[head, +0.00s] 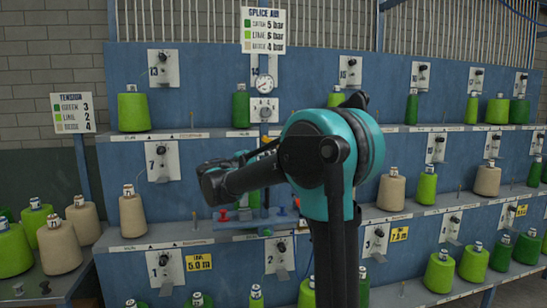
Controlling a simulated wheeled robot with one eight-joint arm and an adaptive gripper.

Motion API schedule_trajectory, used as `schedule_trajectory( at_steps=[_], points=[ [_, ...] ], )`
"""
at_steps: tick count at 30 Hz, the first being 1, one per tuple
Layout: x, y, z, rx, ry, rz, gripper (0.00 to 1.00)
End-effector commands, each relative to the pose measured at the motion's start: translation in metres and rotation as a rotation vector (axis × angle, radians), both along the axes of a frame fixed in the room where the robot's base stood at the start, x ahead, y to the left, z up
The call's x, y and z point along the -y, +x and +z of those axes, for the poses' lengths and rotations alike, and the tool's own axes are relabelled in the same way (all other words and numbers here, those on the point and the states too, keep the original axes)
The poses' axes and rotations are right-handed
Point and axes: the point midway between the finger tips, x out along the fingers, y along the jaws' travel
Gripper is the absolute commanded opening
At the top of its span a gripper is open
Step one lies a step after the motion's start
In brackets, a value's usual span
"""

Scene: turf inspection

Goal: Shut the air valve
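The splice air station is at the upper middle of the head view. It has a round pressure gauge (264,81) with a white plate and dark knob (264,110) below it. A small yellow part shows lower on the same line, just above my arm; I cannot tell whether it is the air valve's handle or how it is set. My teal and black arm crosses in front, bending left and then back toward this line. My gripper seems to be behind the forearm by the yellow part, mostly hidden. Its fingers and any contact cannot be made out.
A splice air sign (263,31) hangs above the gauge. Blue rack tiers hold green and beige yarn cones, such as a beige cone (132,212). A small ledge (245,222) with red and blue parts sits below my forearm. A tension sign (73,113) stands left.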

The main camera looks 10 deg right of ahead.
Motion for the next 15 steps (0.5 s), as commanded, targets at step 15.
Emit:
schedule_trajectory(
  at_steps=[15],
  points=[
    [0.012, 0.000, 0.012, 0.000, -0.079, 0.000, 0.00]
  ],
)
